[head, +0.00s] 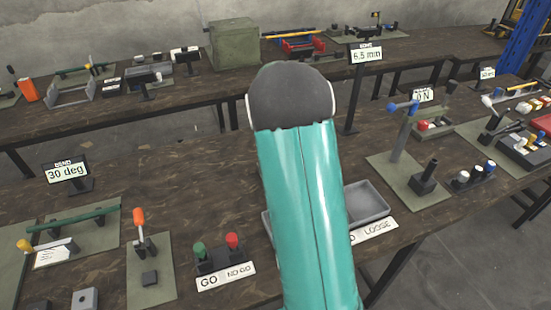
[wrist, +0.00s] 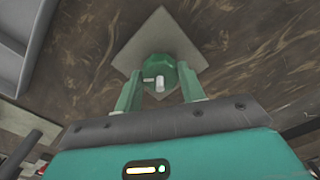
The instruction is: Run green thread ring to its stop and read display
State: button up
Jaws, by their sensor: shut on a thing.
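The green thread ring (wrist: 160,64), a faceted green piece, shows in the wrist view over a pale square plate (wrist: 160,22). A small light-grey pin shows at its middle. My gripper (wrist: 162,88) has a green finger on each side of the ring and is shut on it. In the head view my teal arm hides the gripper, ring and plate. A display reading 6.5 mm (head: 367,55) stands on a post just right of the arm. Other displays read 30 deg (head: 67,173) and 0 N (head: 423,95). I cannot tell which belongs to the ring.
A GO / NO-GO block (head: 222,262) with green and red knobs stands left of the arm. A grey tray (head: 368,203) lies to its right, partly hidden. A lever post (head: 402,138) rises farther right. The back bench holds a green box (head: 235,45).

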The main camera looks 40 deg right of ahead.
jog(key=shift+w+r+m, duration=0.1)
jog(key=shift+m, duration=1.8)
jog(key=o, duration=1)
jog(key=shift+c, duration=0.2)
notch_tip(320, 180, up, 14)
